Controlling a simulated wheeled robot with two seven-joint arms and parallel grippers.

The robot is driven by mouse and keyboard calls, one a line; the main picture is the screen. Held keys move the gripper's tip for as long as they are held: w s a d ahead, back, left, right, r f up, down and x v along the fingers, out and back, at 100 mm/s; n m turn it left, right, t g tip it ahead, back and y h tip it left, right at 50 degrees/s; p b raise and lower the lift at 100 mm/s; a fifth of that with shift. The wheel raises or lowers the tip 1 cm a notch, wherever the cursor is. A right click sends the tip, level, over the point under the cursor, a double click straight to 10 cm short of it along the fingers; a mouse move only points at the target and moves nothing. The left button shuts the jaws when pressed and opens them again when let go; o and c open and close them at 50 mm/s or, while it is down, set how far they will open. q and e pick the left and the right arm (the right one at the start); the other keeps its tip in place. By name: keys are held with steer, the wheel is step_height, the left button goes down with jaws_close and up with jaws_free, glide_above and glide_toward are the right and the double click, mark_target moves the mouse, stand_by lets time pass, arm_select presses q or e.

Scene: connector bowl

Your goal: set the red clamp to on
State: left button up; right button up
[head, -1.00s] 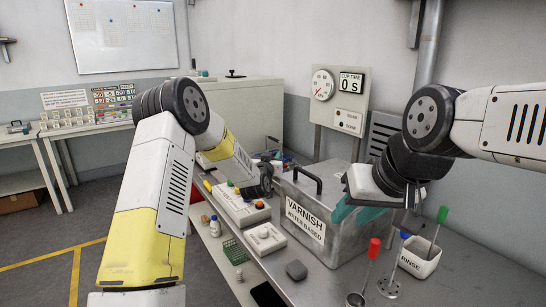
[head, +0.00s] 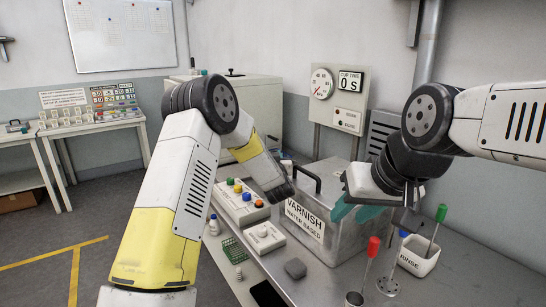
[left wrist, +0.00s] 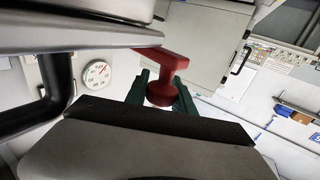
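The red clamp (left wrist: 168,60) shows in the left wrist view as a red arm with a round knob at its end, under the edge of a grey metal body. My left gripper (left wrist: 160,92) has its green fingers apart, one on each side of the knob. I cannot tell whether they touch it. In the head view the left fingers and the clamp are hidden behind the varnish tank (head: 328,240). My right gripper (head: 361,211) is open and empty, with teal fingers, in front of the tank's right part.
A button box (head: 240,207) and a white switch box (head: 264,238) lie left of the tank. A rinse cup (head: 418,262) with a green-handled tool stands at the right. A red-handled tool (head: 373,249) is near it. A gauge panel (head: 338,98) stands behind.

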arm_select(q)
steer(key=o, duration=0.4)
steer(key=s, duration=0.7)
steer(key=shift+s+d, duration=0.3)
steer(key=shift+s, duration=0.1)
